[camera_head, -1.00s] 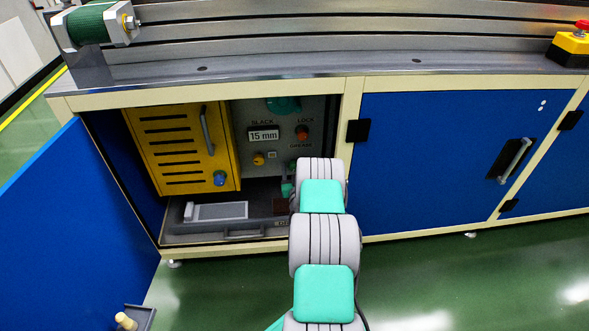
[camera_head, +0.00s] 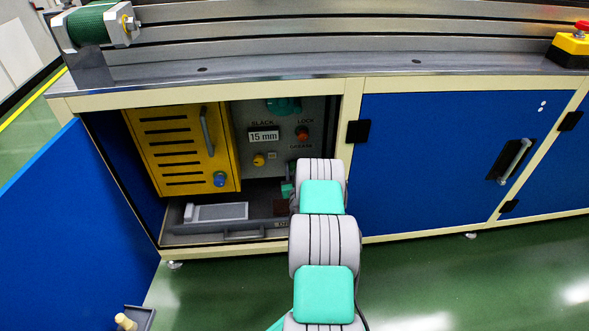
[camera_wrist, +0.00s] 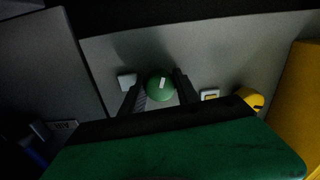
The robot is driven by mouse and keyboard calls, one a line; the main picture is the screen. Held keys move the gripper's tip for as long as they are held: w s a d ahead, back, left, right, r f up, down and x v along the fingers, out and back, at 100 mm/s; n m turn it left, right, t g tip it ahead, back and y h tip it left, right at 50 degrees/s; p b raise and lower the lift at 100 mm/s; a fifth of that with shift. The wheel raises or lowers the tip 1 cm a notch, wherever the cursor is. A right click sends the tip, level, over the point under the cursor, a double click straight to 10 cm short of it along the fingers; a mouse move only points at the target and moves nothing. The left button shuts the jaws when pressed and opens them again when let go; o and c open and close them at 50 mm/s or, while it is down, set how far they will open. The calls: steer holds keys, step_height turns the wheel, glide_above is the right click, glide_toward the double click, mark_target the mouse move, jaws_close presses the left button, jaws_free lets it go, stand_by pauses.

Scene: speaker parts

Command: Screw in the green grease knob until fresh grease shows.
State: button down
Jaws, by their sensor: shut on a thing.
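In the wrist view the green grease knob (camera_wrist: 160,86) sits on the grey panel, with a short white mark on its face. My gripper (camera_wrist: 161,90) has its two dark fingers on either side of the knob and is shut on it. The GREASE label shows just above the arm. Whether fresh grease shows cannot be told; a pale spot lies just below the knob in the wrist view.
The panel has a slack display (camera_head: 263,135) reading 15 mm, a red lock knob (camera_head: 302,134) and a yellow knob (camera_head: 258,160). A yellow slotted cover (camera_head: 180,150) stands at left. The open blue door (camera_head: 75,230) is at far left. A grey drawer (camera_head: 230,233) lies below.

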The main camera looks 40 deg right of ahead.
steer(key=shift+m, duration=0.3)
steer(key=m+b, duration=0.1)
steer(key=m, duration=0.2)
steer(key=m+b, duration=0.1)
steer(key=m, duration=0.4)
stand_by(0.3)
stand_by(0.3)
steer(key=c, duration=0.9)
jaws_free()
steer(key=shift+s+a, duration=0.1)
steer(key=v, duration=0.7)
steer(key=shift+s+a+p, duration=0.2)
steer(key=shift+s+p, duration=0.05)
steer(key=shift+p, duration=0.15)
